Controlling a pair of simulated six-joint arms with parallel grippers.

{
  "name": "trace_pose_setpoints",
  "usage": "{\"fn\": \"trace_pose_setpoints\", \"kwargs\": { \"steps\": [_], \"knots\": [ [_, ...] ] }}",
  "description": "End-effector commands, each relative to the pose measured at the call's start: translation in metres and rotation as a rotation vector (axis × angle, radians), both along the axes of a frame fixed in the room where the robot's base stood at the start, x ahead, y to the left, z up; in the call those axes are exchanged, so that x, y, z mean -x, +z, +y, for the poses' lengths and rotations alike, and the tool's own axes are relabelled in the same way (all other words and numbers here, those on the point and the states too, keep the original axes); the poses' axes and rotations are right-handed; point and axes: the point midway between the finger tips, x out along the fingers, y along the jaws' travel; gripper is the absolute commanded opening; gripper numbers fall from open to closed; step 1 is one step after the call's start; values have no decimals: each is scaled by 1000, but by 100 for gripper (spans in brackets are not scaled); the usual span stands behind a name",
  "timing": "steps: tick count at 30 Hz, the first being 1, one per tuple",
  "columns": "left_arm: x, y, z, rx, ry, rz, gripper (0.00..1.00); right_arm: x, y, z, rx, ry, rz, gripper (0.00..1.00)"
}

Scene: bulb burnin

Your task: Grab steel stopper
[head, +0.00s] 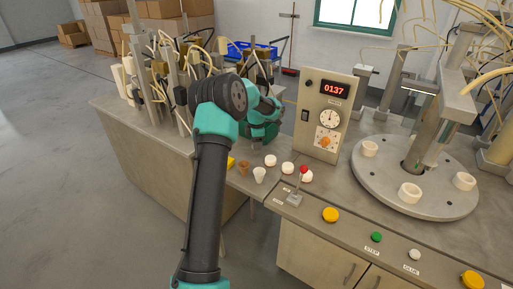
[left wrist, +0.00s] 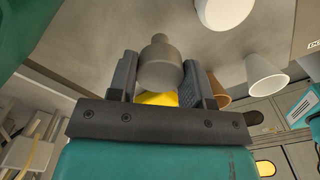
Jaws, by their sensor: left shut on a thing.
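The steel stopper (left wrist: 160,66) is a grey, stepped cylinder with a narrower neck. In the left wrist view it sits between the two dark fingers of my left gripper (left wrist: 165,78), which is shut on it. In the head view my left arm reaches over the bench, and its teal wrist hides the fingers and the stopper. My right gripper is in neither view.
A brown cup (head: 243,168) and a white cup (head: 259,176) stand near the bench edge, beside several white round pieces (head: 288,168). A yellow thing (head: 231,162) is partly hidden by my arm. A meter box (head: 325,115) and a round turntable (head: 434,205) stand to the right.

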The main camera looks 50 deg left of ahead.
Motion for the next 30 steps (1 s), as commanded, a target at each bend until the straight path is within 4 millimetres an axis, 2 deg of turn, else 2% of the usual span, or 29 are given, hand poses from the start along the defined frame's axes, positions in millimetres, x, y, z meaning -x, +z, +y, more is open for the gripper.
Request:
{"fn": "trace_pose_setpoints", "kwargs": {
  "steps": [6,12,17,30],
  "knots": [
    [-1,42,0,-2,1,-5,18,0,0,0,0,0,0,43],
    [-1,70,0,-1,1,-3,18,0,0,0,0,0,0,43],
    [0,77,0,0,0,-1,18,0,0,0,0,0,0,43],
    [0,77,0,0,1,-1,18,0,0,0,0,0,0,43]
  ]
}}
